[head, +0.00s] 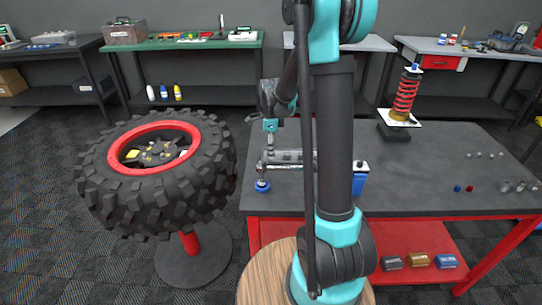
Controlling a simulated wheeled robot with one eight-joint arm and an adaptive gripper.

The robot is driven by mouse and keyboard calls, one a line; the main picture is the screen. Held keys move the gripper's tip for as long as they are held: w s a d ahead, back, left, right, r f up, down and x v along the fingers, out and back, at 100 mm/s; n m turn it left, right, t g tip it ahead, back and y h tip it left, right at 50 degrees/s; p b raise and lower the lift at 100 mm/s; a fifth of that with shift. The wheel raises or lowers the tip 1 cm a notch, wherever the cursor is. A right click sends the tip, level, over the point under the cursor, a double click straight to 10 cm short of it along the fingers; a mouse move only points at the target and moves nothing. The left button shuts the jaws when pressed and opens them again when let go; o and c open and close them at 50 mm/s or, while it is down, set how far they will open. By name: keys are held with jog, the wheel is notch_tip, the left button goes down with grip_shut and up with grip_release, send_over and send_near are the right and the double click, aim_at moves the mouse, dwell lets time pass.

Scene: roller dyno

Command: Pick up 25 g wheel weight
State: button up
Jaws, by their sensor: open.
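I cannot tell which thing is the 25 g wheel weight. Small silvery pieces stand at the right of the dark workbench (420,205), among them a silvery cylinder (505,186) near its right edge and a smaller piece (480,155) farther back. My gripper (269,147) is over the left part of this bench, pointing down, far left of those pieces. It is open; its fingers are small and partly blurred against grey metal things behind, and I see nothing held.
A big tyre (100,190) with a red rim stands left of the bench. A metal piece with a blue foot (262,186) is close below my gripper. A red spring shock absorber (405,92) stands at the back. The bench's middle right is clear. My arm hides part of the bench.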

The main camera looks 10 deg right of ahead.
jog(key=shift+f, duration=0.35)
jog(key=shift+c, duration=0.2)
jog(key=c, duration=0.9)
jog(key=shift+c, duration=0.2)
jog(key=shift+r, duration=0.15)
